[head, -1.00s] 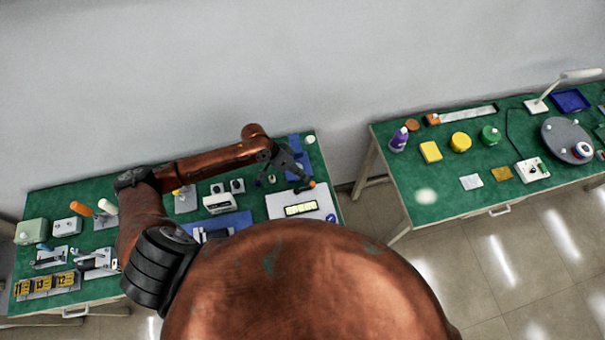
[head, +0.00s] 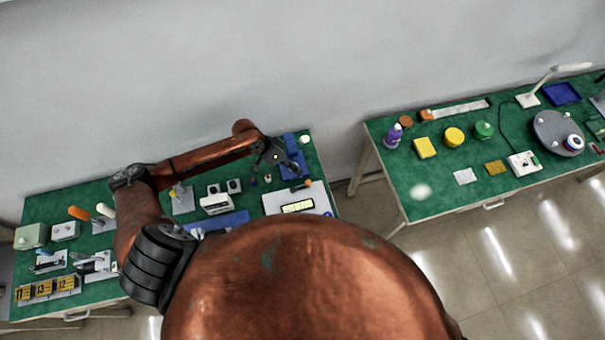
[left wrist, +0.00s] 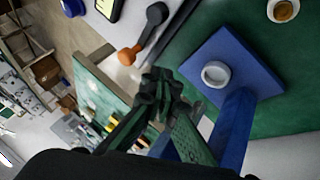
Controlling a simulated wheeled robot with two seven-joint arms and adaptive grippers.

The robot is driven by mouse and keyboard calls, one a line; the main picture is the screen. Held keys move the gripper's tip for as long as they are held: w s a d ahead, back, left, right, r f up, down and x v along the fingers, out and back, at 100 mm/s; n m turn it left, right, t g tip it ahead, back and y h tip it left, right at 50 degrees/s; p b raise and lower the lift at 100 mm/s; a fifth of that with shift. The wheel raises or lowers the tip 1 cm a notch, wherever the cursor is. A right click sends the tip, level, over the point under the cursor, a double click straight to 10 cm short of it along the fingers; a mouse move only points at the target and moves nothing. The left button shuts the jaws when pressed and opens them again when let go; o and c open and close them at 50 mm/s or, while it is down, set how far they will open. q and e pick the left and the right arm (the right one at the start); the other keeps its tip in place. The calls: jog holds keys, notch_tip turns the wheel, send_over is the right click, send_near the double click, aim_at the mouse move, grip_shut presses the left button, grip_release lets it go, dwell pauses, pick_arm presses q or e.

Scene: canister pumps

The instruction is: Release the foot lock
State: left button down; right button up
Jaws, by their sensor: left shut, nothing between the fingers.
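No part is clearly marked as the foot lock. A dark lever with an orange end (head: 301,186) lies at the back edge of a white unit with a lit display (head: 272,204); the lever also shows in the left wrist view (left wrist: 130,54). A blue stand (head: 291,141) is near the table's right end; its blue base with a white ring (left wrist: 241,55) shows in the left wrist view. My left gripper (head: 287,166) is over the table beside the blue stand. In the left wrist view its fingers (left wrist: 158,88) are shut and empty, between lever and blue base. My right gripper is out of view.
A white round cap (head: 304,140) stands near the left table's back right corner. Devices and several yellow number blocks (head: 48,288) fill its left side. A second green table (head: 440,195) stands to the right across a gap. My own body hides the front middle.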

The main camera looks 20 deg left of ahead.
pick_arm(q)
jog(key=w+b+v, duration=0.1)
jog(key=v, duration=0.9)
jog(key=shift+s+a, duration=0.25)
jog(key=shift+s, duration=0.05)
